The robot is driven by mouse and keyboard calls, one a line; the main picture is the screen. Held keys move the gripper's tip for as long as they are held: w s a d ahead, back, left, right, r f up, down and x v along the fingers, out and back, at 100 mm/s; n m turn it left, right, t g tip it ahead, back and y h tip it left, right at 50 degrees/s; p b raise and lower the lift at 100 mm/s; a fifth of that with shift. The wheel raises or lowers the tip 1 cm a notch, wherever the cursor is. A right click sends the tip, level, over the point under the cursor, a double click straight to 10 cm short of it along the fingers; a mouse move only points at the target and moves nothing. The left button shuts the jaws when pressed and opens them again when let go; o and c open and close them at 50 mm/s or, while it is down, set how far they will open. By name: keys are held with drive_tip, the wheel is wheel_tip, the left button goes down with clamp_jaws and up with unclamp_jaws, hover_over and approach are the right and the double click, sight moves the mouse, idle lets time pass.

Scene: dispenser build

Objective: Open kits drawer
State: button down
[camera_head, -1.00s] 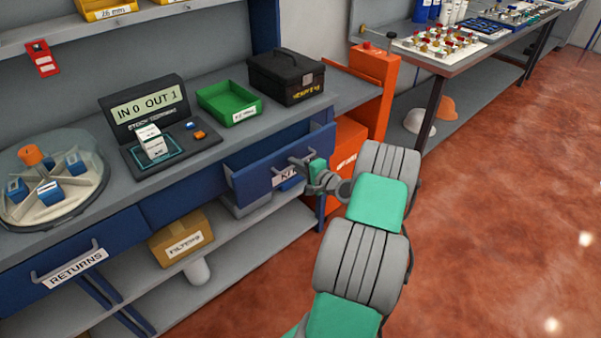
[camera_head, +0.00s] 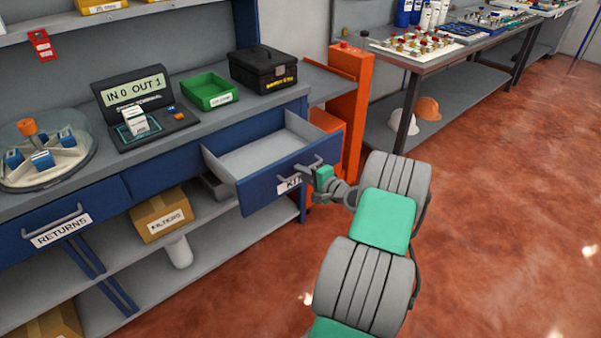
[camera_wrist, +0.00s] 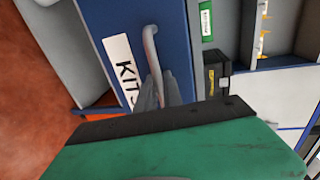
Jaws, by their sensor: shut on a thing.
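The kits drawer (camera_head: 262,191) is a blue-fronted drawer under the grey workbench. It is pulled well out, and its light grey inside shows in the head view, with no contents that I can see. Its label KITS and its grey bar handle (camera_wrist: 152,50) show in the wrist view. My gripper (camera_head: 312,176) is at the drawer's front, shut on the handle. In the wrist view the fingers (camera_wrist: 158,92) close around the lower part of the handle, and the green gripper body hides what lies below.
The returns drawer (camera_head: 50,228) at the left is shut. On the bench stand a green tray (camera_head: 210,91), a black case (camera_head: 263,70) and a counter display (camera_head: 133,88). An orange post (camera_head: 350,112) rises right of the drawer. The red floor at right is clear.

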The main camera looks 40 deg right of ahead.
drive_tip(key=c, duration=1.8)
unclamp_jaws()
drive_tip(key=shift+o, duration=0.2)
drive_tip(key=v, duration=0.7)
drive_tip(key=shift+s, duration=0.4)
